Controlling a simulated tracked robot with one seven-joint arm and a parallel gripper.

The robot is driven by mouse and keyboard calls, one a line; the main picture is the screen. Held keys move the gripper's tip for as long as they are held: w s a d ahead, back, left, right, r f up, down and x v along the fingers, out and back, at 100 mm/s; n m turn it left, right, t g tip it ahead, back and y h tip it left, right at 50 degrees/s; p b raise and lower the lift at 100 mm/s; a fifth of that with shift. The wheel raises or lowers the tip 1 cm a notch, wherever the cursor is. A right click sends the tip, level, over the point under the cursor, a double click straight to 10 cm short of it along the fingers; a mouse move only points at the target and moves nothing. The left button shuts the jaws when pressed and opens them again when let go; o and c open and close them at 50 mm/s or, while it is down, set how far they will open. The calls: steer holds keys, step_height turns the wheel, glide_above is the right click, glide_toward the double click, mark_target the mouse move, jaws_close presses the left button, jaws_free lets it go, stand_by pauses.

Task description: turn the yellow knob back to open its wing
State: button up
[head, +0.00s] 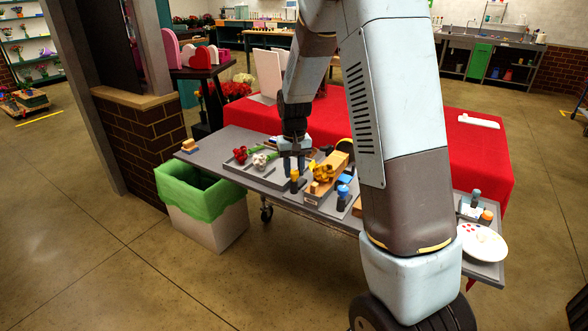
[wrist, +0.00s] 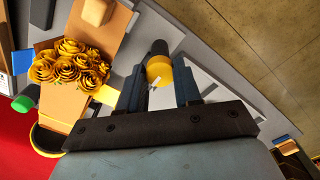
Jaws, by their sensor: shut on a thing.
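The yellow knob (wrist: 158,72) sits on a dark post and has a white mark on its side. In the wrist view it is between the two fingers of my gripper (wrist: 160,92), which is shut on it. In the head view my gripper (head: 294,164) points down over the bench, with the yellow knob (head: 294,174) at its fingertips. A flat yellow tab (wrist: 104,95), which looks like the yellow wing, sticks out between the wooden holder (wrist: 98,38) and my left finger. Its far end is hidden, and I cannot tell how far it is turned.
Golden roses (wrist: 70,62) lie in the wooden holder beside my gripper. A blue-topped knob (head: 343,190) stands to the right. Red and white flowers lie on a tray (head: 268,178) to the left. A green-lined bin (head: 200,190) stands before the grey bench.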

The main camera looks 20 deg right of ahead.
mark_target(294, 171)
steer(key=o, duration=1)
steer(key=shift+o, duration=0.2)
step_height(294, 171, up, 14)
steer(key=shift+w+f, duration=0.1)
steer(key=shift+f, duration=0.05)
steer(key=s+d+r+t, duration=0.25)
steer(key=s+r, duration=0.65)
steer(key=s, duration=0.5)
steer(key=s+t, duration=0.3)
steer(key=s, duration=1.3)
steer(key=shift+s+a+r, duration=0.2)
steer(key=shift+s+r, duration=0.15)
steer(key=shift+r, duration=0.05)
